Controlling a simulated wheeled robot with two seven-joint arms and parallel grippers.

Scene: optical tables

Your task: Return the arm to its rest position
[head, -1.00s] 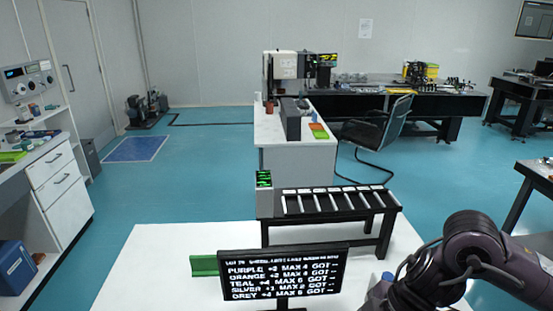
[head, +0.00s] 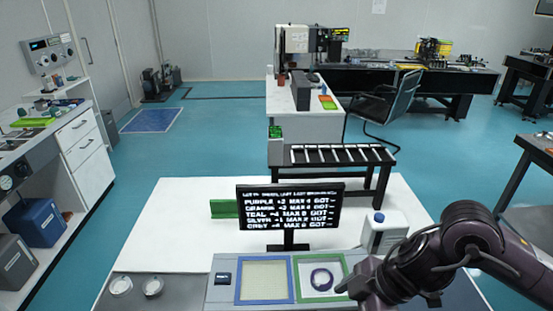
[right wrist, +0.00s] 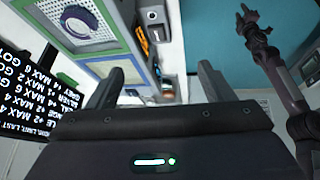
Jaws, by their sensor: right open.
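My right arm comes in from the right in the head view, its elbow bent high. Its hand end (head: 362,284) points left, low over the table beside the green-framed square. In the right wrist view my right gripper (right wrist: 158,86) has its two fingers wide apart with nothing between them. A dark jointed arm, apparently my left one, shows at the upper right of that view. The left arm is not in the head view.
A monitor (head: 290,208) stands on the white table (head: 170,215). In front are a blue-framed square (head: 264,281) and a green-framed square (head: 320,269) holding a dark purple ring (head: 322,279). Two small round dishes lie left.

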